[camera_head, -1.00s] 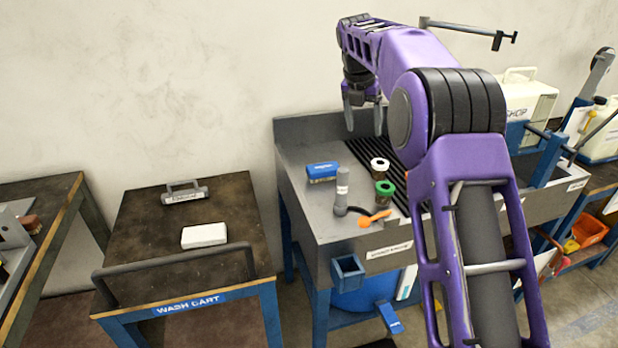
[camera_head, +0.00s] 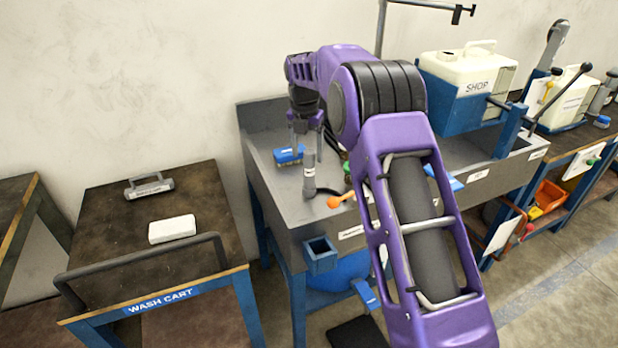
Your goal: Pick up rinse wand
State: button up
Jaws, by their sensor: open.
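My gripper (camera_head: 305,140) is open and empty, pointing down above the back left of the grey sink bench (camera_head: 262,152). A small blue box (camera_head: 288,156) lies just below and behind its fingers in the picture. A grey labelled cylinder (camera_head: 309,176) stands upright in front of the gripper. An orange-tipped piece (camera_head: 341,200) with a dark curved part lies beside the cylinder's base. I cannot tell for sure which of these is the rinse wand. Green-topped and dark items to the right are mostly hidden by my arm.
A wash cart (camera_head: 110,225) with a white block (camera_head: 172,229) and a grey handled piece (camera_head: 149,186) stands at left. A white SHOP tank (camera_head: 470,70) in a blue holder stands at the bench's back right. A thin metal arm (camera_head: 430,5) hangs above.

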aim_at(310, 165)
jog(key=shift+w+d+f, duration=0.15)
jog(key=shift+f, duration=1.2)
jog(key=shift+w+d+f, duration=0.1)
jog(key=shift+d+f, duration=0.05)
jog(key=shift+f, duration=1.15)
grip_shut()
